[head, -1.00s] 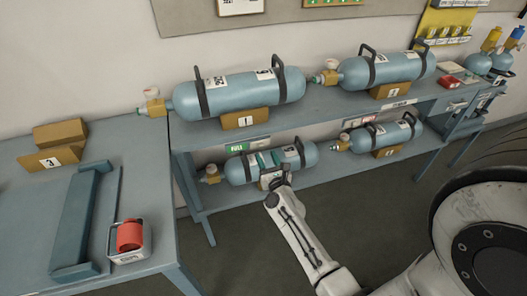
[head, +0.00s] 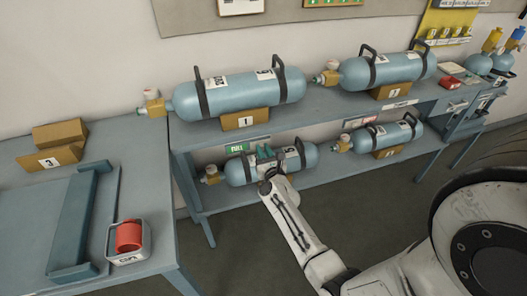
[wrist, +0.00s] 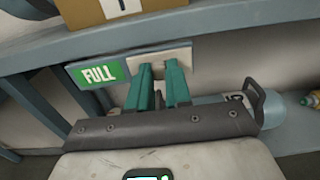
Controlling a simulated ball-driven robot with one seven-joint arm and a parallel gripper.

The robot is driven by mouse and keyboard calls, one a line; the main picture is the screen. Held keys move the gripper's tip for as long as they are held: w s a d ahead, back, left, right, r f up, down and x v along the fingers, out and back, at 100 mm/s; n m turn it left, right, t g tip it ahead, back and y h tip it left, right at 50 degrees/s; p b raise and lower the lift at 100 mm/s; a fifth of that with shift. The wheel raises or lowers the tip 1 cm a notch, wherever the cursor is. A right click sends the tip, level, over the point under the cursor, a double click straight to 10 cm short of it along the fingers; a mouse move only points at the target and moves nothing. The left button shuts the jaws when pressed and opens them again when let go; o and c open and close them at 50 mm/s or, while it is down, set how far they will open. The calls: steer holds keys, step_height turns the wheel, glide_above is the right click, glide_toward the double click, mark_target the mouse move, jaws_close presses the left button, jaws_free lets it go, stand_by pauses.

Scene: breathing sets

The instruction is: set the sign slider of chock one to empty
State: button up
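The brown chock marked 1 (head: 245,119) holds a blue cylinder (head: 240,92) on the upper shelf. Below it on the shelf edge is its sign (wrist: 98,74); the left part shows green FULL. A beige slider plate (wrist: 182,53) covers the right part. The sign also shows in the head view (head: 235,147). My gripper (wrist: 159,68) has its two teal fingers at the slider plate's lower front, with a narrow gap between them. I cannot tell whether they hold a knob there. In the head view, my gripper (head: 265,152) is in front of the lower cylinder.
A blue cylinder (head: 240,171) lies on the lower shelf behind my gripper. Another sign (head: 375,129) is further right on the shelf edge. A left bench (head: 130,185) carries a red cylindrical part (head: 129,236) in a tray. Open floor lies in front of the shelves.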

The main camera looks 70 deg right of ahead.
jaws_close()
steer(key=w+a+p, duration=0.1)
steer(key=w+a, duration=0.2)
steer(key=w+a+p, duration=0.1)
steer(key=w+a, duration=0.1)
steer(key=w, duration=0.1)
steer(key=shift+w+a, duration=0.4)
steer(key=o, duration=0.6)
jaws_free()
steer(key=v, duration=1.1)
